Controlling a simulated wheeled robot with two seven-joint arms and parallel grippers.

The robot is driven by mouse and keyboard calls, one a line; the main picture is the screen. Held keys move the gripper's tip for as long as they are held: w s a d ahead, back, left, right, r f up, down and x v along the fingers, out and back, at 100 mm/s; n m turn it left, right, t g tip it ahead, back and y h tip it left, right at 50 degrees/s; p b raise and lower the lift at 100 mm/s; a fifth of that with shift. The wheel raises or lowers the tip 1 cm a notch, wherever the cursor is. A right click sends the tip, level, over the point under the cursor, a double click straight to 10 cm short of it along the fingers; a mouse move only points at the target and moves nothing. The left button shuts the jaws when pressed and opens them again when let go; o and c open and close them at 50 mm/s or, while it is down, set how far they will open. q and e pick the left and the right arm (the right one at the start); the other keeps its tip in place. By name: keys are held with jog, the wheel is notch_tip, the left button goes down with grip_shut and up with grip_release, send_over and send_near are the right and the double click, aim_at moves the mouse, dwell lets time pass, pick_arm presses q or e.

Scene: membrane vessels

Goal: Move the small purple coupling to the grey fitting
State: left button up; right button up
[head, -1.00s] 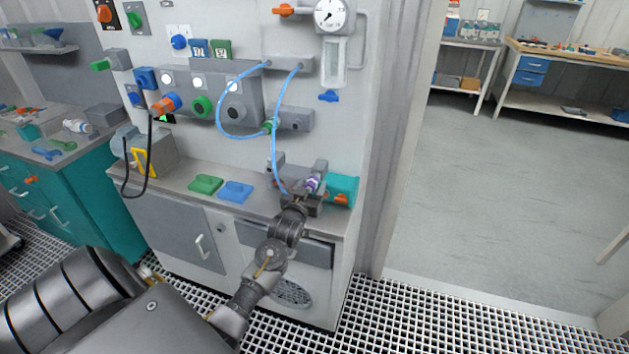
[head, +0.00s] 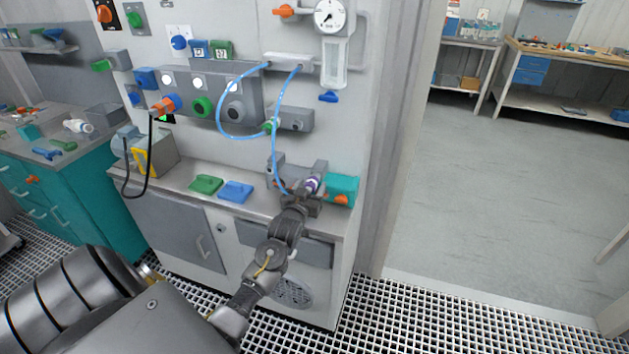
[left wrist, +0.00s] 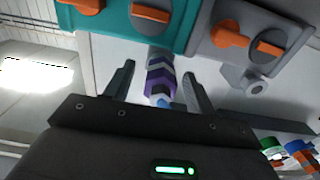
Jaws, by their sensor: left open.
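The small purple coupling (head: 312,184) has pale bands and sits on a stub at the teal block (head: 343,186). It also shows in the left wrist view (left wrist: 160,82), with a bit of blue hose at its near end. My left gripper (head: 302,198) is open, its fingers on either side of the coupling in the left wrist view (left wrist: 158,85); I see gaps between them and it. The grey block (left wrist: 240,28) beside the teal one has orange handles and a bare grey fitting (left wrist: 258,86). My right gripper is not in view.
Blue hoses (head: 274,160) hang in front of the panel, one down to the coupling. A green pad (head: 206,185) and a blue pad (head: 236,191) lie on the counter to the left. The floor at right (head: 480,190) is clear.

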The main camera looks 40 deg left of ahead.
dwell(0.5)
pick_arm(q)
grip_shut()
jog(key=shift+s+p, duration=0.1)
jog(key=shift+p, duration=0.25)
jog(key=shift+s+d, duration=0.1)
jog(key=shift+s, duration=0.05)
jog(key=shift+s+d+r+p, duration=0.15)
jog(key=shift+s+p, duration=0.15)
jog(key=shift+s, duration=0.15)
jog(key=shift+p+v, duration=1.25)
jog(key=shift+v, duration=1)
